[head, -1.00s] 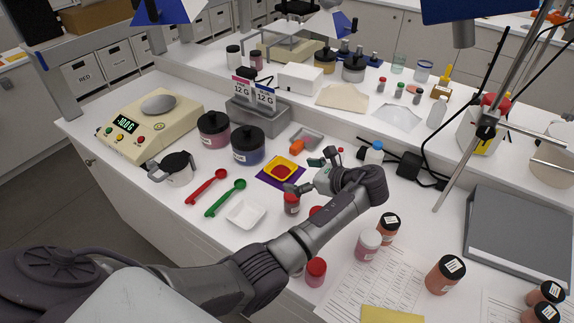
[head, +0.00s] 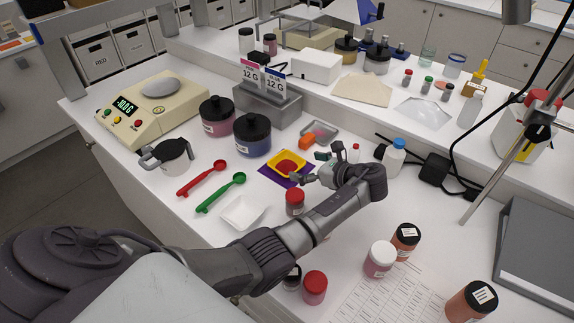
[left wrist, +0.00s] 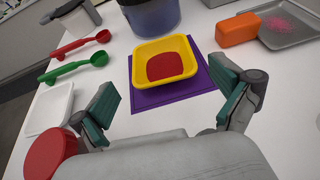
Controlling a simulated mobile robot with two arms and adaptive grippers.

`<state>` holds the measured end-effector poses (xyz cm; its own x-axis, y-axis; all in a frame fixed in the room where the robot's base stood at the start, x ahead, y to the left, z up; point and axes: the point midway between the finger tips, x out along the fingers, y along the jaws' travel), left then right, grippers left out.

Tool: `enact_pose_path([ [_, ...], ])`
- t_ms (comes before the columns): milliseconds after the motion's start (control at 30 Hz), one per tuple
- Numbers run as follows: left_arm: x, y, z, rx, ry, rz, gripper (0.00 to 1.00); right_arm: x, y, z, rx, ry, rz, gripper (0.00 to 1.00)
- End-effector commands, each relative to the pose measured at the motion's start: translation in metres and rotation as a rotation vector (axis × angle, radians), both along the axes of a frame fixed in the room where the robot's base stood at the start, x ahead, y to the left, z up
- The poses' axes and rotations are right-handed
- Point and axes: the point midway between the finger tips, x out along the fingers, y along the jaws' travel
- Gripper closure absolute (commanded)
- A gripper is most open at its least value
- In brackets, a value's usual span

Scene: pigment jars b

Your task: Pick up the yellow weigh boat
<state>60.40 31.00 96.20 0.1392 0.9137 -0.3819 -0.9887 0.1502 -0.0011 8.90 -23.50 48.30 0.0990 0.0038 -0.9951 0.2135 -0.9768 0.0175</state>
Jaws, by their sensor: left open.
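The yellow weigh boat (head: 287,162) holds red powder and sits on a purple square mat (head: 296,179), near the middle of the bench. In the left wrist view the yellow weigh boat (left wrist: 165,62) lies ahead of the fingers, upright on the purple mat (left wrist: 197,88). My left gripper (head: 307,167) is just to the right of the boat in the head view. In the left wrist view my left gripper (left wrist: 163,113) is open and empty, its green-padded fingers spread on either side in front of the boat, apart from it. My right gripper does not show.
A red-capped jar (head: 295,203) stands close to my left gripper. A white weigh boat (head: 241,212), green spoon (head: 221,194) and red spoon (head: 202,179) lie to the left. An orange block (head: 307,141) and metal tray (head: 321,131) lie behind. Large blue jar (head: 252,135) stands beyond.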

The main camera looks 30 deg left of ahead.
Motion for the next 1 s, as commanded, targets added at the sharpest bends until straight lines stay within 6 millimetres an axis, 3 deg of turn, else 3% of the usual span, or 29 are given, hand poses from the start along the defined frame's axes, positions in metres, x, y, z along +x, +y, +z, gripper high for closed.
enact_pose_path([
  [100,0.003,0.017,-0.007,0.000,0.002,0.000,0.00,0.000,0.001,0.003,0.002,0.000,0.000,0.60],
  [367,0.005,0.035,-0.015,0.000,0.003,0.001,0.00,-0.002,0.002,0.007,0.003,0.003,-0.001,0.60],
  [600,0.008,0.067,-0.032,0.001,0.002,0.001,0.00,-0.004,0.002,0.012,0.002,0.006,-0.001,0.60],
  [933,0.010,0.074,-0.036,0.000,0.000,-0.001,0.00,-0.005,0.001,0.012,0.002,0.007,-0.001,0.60],
  [1000,0.010,0.073,-0.035,0.000,0.000,-0.001,0.10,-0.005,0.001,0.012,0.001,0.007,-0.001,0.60],
])
